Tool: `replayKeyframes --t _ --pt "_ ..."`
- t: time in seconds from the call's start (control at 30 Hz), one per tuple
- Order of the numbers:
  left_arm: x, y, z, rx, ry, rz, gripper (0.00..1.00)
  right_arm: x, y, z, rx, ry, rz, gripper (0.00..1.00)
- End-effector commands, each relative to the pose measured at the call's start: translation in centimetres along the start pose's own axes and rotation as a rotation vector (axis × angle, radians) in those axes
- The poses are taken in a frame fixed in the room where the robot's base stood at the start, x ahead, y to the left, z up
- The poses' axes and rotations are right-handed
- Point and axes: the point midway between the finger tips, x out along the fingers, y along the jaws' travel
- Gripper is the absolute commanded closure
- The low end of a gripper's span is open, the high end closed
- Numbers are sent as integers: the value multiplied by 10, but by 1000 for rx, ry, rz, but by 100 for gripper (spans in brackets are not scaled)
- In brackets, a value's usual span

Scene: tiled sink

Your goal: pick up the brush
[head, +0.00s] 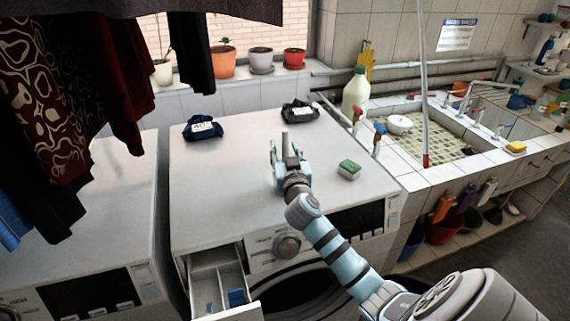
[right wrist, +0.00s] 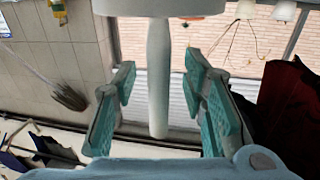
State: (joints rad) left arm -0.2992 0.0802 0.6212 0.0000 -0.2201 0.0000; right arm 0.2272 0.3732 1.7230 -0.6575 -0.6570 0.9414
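A pale upright handle, likely the brush (head: 284,138), stands on the washing machine at mid-picture; its lower part is hidden behind my right gripper. My right gripper (head: 287,155) is low over the machine top, pointing away toward the window. In the right wrist view, which is upside down, the white handle (right wrist: 158,85) runs between the fingers of my right gripper (right wrist: 160,105) and joins a wide white base. Both fingers are spread, with a visible gap on each side of the handle. My left gripper is not in view.
A green sponge (head: 348,170) lies right of my gripper. Two dark bundles (head: 203,128) (head: 300,112) lie farther back. An open detergent drawer (head: 217,281) sticks out in front. Hanging clothes (head: 75,95) are at the left. A tiled sink (head: 435,140) is at the right.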

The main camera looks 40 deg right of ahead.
Motion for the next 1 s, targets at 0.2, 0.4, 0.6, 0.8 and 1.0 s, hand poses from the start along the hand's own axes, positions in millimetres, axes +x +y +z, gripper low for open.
replayKeyframes --t 0.2,0.4,0.6,0.8,1.0 --pt "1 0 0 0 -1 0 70 0 0 1 0 0 0 69" --pt "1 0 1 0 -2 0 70 0 0 1 0 -1 0 100" --pt "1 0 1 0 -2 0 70 0 0 1 0 -1 0 100" --pt "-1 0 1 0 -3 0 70 0 0 -5 1 0 0 100" --pt "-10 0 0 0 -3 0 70 0 0 -44 2 5 -1 100"
